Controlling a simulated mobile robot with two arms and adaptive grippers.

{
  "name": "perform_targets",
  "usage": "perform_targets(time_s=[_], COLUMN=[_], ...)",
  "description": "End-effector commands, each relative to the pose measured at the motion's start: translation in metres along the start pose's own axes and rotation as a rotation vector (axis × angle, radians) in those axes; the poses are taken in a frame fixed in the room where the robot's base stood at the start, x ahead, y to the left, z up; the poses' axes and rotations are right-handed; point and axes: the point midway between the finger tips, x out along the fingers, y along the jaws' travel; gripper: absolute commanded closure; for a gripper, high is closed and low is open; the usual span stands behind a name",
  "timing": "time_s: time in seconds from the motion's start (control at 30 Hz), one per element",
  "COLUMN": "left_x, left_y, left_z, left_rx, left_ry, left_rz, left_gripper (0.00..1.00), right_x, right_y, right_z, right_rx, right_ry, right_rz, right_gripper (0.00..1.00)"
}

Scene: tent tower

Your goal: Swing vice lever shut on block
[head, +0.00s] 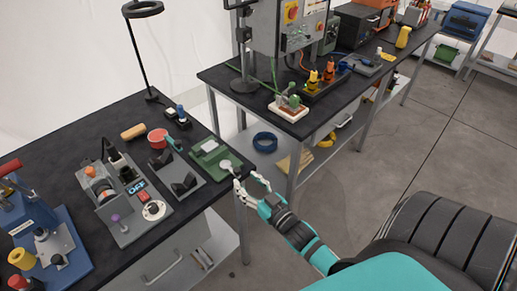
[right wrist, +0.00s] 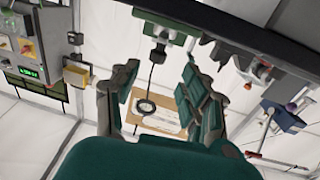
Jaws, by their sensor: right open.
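My right gripper (head: 251,181) is open and empty, just off the front edge of the near bench. Its spread fingers also show in the right wrist view (right wrist: 155,98), with nothing between them. A green fixture (head: 208,153) with a pale round part at its front lies on the bench just left of the gripper; it also shows in the right wrist view (right wrist: 172,27). A grey fixture (head: 178,172) with dark angled jaws stands beside it. I cannot tell for certain which one is the vice, and its lever and block are not clear. My left gripper is not in view.
The near bench (head: 62,130) also holds a grey control box (head: 128,208) with knobs and a blue press (head: 48,243) at the left. A second bench (head: 233,88) stands behind, with a blue coil (head: 265,141) below it. Open floor lies to the right.

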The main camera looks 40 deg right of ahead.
Motion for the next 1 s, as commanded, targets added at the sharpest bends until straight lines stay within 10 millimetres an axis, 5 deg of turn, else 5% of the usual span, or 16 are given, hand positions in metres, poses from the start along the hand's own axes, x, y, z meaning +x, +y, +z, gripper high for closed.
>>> perform_targets(time_s=[0.33, 1.0], left_x=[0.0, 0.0], left_y=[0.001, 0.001], left_z=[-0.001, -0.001], left_rx=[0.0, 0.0], left_ry=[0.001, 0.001], left_rz=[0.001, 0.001], left_gripper=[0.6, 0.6], right_x=[-0.053, -0.057], right_y=[0.0, 0.0], right_z=[0.001, 0.003], right_rx=[0.0, 0.0], right_ry=[-0.002, -0.006], right_rz=[0.0, 0.001], right_gripper=[0.54, 0.54])
